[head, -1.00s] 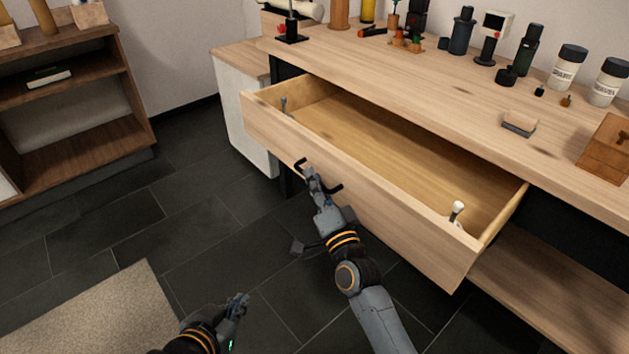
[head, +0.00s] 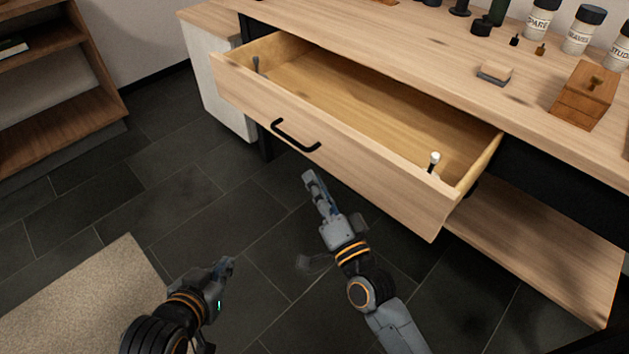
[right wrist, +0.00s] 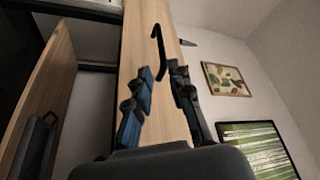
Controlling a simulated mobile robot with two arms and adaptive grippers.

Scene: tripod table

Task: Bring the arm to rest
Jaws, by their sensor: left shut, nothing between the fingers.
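My right gripper (head: 310,176) is in front of the pulled-out drawer (head: 340,160), below and to the right of its black bar handle (head: 295,137), apart from it. In the right wrist view its fingers (right wrist: 161,70) are apart with nothing between them, and the handle (right wrist: 158,45) shows beyond the tips. My left gripper (head: 228,264) is low at the left, over the dark floor. It is shut and empty, and touches nothing.
The drawer stands open from the wooden workbench (head: 400,55). On the bench are jars (head: 541,18), a wooden box (head: 586,95) and a small block (head: 495,73). A shelf unit (head: 50,140) stands at the left. The tiled floor (head: 190,200) between is clear.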

